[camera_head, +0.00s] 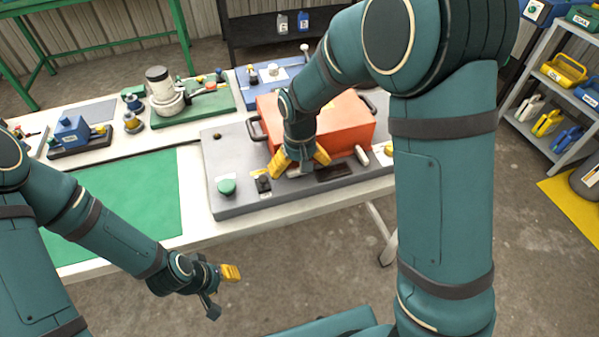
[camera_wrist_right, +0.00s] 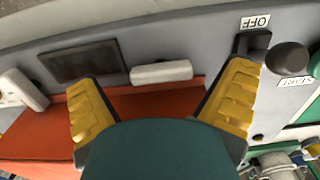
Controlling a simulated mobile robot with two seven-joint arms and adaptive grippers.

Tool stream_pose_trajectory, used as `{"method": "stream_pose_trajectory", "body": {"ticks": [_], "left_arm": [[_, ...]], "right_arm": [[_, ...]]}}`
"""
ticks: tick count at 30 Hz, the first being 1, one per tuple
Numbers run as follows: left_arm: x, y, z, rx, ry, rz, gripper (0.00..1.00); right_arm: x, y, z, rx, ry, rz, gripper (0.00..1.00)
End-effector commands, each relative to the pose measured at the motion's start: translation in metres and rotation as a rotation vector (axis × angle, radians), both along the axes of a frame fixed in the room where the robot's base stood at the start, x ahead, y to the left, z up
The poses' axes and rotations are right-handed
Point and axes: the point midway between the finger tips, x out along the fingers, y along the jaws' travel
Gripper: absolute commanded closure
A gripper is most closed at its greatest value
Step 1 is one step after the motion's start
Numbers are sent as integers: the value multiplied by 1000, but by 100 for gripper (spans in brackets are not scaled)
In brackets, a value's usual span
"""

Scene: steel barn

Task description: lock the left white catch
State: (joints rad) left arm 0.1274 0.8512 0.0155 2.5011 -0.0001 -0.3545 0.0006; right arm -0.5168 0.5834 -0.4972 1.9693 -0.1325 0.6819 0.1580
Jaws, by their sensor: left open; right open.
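The left white catch (camera_wrist_right: 162,72) lies between the open fingers of my right gripper (camera_wrist_right: 163,92) in the right wrist view. It runs along the edge of the orange lid (camera_wrist_right: 160,105), apart from both fingers. In the head view my right gripper (camera_head: 300,167) points down at the front of the orange lid (camera_head: 340,120) and largely hides this catch. The other white catch (camera_head: 362,155) sits further right; it also shows in the wrist view (camera_wrist_right: 24,90), at an angle. My left gripper (camera_head: 221,288) is open and empty, in front of the table.
The grey base (camera_head: 222,150) carries a green button (camera_head: 227,187), a black OFF switch (camera_head: 263,183) and a dark panel (camera_head: 335,172) near the right gripper. A green mat (camera_head: 130,200) lies clear at left. Shelves (camera_head: 550,110) with cases stand at right.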

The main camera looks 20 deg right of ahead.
Motion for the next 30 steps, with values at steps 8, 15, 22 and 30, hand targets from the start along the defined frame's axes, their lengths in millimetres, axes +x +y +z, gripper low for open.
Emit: {"method": "stream_pose_trajectory", "body": {"ticks": [8,15,22,30], "left_arm": [[1,0,-3,0,-2,1,53],[1,0,-3,0,-2,1,53],[1,0,-3,0,-2,1,53],[-2,0,16,-1,5,-1,53]], "right_arm": [[0,0,-12,0,0,1,1],[0,0,-11,0,0,1,22],[0,0,-11,0,0,0,71],[0,1,-8,-1,2,-178,71]]}}
